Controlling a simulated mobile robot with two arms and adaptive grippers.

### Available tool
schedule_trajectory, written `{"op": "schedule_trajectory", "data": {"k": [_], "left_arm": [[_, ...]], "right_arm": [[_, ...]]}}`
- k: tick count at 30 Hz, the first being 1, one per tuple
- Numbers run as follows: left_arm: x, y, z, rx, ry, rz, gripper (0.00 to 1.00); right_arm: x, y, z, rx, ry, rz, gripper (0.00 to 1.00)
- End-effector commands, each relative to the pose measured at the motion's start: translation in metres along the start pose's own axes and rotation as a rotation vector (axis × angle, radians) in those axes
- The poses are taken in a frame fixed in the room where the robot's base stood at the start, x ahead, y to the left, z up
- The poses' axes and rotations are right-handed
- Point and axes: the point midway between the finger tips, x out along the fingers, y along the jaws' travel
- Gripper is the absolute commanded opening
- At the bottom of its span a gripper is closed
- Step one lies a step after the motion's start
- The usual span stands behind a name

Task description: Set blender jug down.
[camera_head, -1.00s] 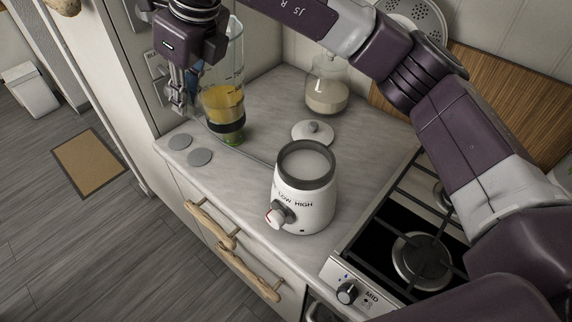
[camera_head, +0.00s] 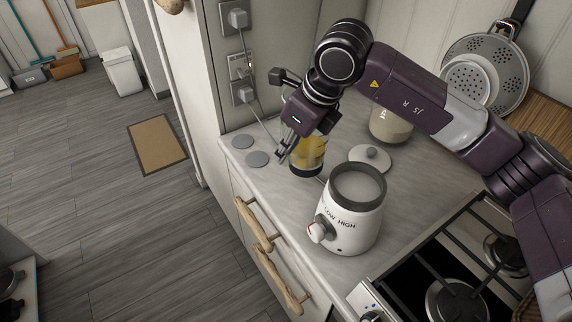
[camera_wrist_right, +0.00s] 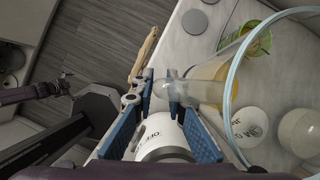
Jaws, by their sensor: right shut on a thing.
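The blender jug (camera_head: 309,152) is clear with yellow-orange contents and a dark collar at its bottom. It is upright over the back left of the counter, behind the blender base (camera_head: 350,215). I cannot tell whether its bottom touches the counter. My right gripper (camera_head: 284,153) is shut on the jug's handle, on the jug's left side. In the right wrist view the handle (camera_wrist_right: 168,88) lies between the blue-padded fingers, and the jug's wide rim (camera_wrist_right: 232,75) shows. A small purple arm end, seemingly my left gripper (camera_wrist_right: 62,88), shows at left there; its fingers are unclear.
A gas hob (camera_head: 450,270) is at right. The counter's front left is clear.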

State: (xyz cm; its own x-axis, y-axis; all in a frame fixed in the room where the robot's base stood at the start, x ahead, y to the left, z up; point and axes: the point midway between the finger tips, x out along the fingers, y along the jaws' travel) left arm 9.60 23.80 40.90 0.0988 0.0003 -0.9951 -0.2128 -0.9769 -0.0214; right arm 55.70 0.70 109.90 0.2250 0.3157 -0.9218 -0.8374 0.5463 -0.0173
Motion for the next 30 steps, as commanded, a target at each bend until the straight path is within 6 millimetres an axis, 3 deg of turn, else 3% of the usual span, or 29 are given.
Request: {"op": "schedule_trajectory", "data": {"k": [11,18,30], "left_arm": [[-0.010,0.006,0.004,-0.002,-0.008,0.007,1.00],[-0.019,0.006,0.004,-0.001,-0.008,0.007,1.00],[-0.014,0.006,0.004,0.000,-0.008,0.007,1.00]], "right_arm": [[0.026,0.000,-0.010,-0.002,-0.006,-0.002,0.00],[0.054,0.001,-0.021,-0.001,-0.006,-0.002,0.00],[0.061,0.000,-0.024,-0.002,-0.007,-0.004,0.00]]}}
